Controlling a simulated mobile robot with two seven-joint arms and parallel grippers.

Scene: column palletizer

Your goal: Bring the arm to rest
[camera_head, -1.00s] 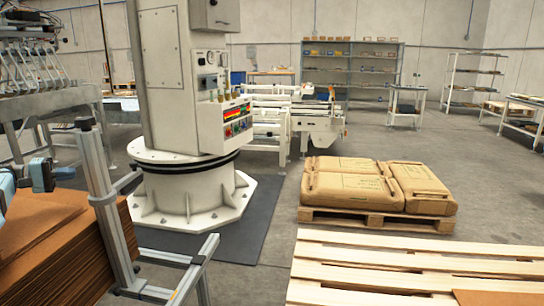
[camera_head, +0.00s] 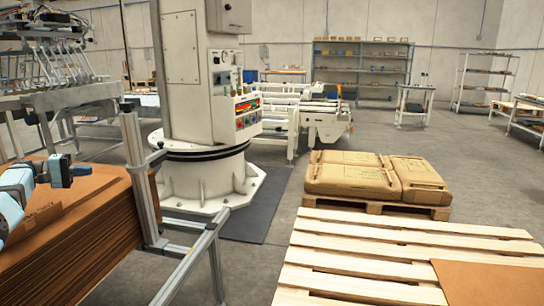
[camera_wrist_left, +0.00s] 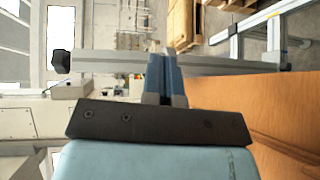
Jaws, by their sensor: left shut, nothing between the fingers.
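My left gripper (camera_head: 82,169) is at the left of the head view, on my light-blue and dark arm. It appears just above the stack of brown cardboard sheets (camera_head: 95,245), near a grey metal frame post (camera_head: 140,180). In the left wrist view its two fingers (camera_wrist_left: 164,78) are together and hold nothing. The cardboard (camera_wrist_left: 250,105) also shows there at the right, beside the fingers. Whether the gripper touches the stack cannot be told. My right gripper is not in view.
A grey frame rail (camera_head: 190,262) stands close in front of the stack. A white palletizer column (camera_head: 190,80) stands behind it. A wooden pallet (camera_head: 350,262) with a cardboard sheet (camera_head: 490,285) is at front right. Brown sacks (camera_head: 350,176) lie on a pallet beyond. Grey floor is open behind.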

